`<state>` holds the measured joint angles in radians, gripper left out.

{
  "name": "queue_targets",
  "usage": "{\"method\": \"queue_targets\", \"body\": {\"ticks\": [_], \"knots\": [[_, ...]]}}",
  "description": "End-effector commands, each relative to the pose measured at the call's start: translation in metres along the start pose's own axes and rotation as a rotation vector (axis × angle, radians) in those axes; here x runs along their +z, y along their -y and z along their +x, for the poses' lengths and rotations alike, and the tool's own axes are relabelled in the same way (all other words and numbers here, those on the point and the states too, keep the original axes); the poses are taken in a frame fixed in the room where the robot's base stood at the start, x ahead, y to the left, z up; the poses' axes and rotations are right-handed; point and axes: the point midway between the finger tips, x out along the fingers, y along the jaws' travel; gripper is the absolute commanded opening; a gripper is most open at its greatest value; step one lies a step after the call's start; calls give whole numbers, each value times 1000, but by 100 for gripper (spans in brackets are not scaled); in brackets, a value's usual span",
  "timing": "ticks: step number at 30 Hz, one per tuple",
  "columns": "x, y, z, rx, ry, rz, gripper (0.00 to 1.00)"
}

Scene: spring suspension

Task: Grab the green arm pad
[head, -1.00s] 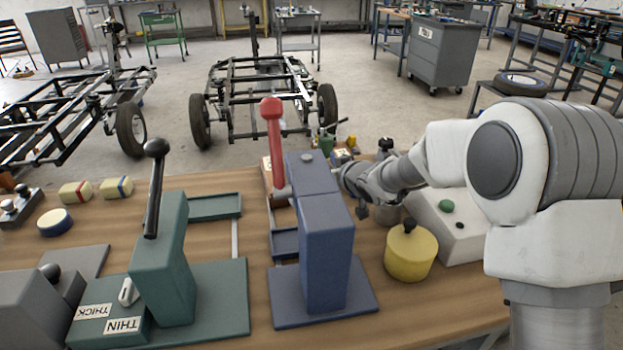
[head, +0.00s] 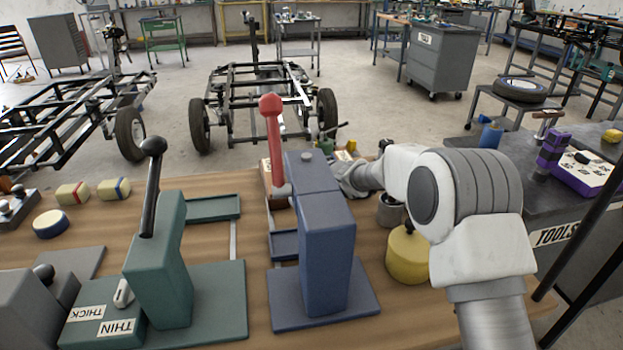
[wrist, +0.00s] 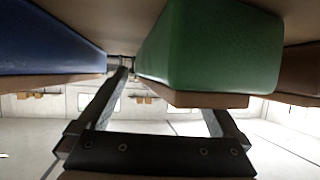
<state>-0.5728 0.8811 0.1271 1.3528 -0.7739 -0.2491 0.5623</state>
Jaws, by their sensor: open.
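In the wrist view the green arm pad (wrist: 210,45) is large and close, a green block with a brown underside at the upper middle. My gripper (wrist: 160,95) is open. Its left finger shows just left of the pad, and its right finger runs up partly hidden by the pad. I cannot tell whether either finger touches the pad. A blue pad (wrist: 45,42) is at the upper left, apart from the green one.
The blue press with its red lever (head: 272,125) stands close in front of my forearm. A green lever press (head: 165,260) stands left. A yellow round pot (head: 405,258) and a grey cup (head: 390,210) are beside my arm. A dark tool bench (head: 560,215) is at right.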

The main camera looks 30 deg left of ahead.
Motion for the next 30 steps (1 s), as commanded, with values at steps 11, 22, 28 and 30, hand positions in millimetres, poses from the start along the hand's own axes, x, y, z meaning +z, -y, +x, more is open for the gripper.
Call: {"method": "queue_targets", "body": {"ticks": [11, 22, 28, 30], "knots": [[0, 0, 0, 0, 0, 0, 64], [0, 0, 0, 0, 0, 0, 2], [-1, 0, -1, 0, 1, 0, 2], [-5, 0, -3, 0, 0, 0, 0]]}}
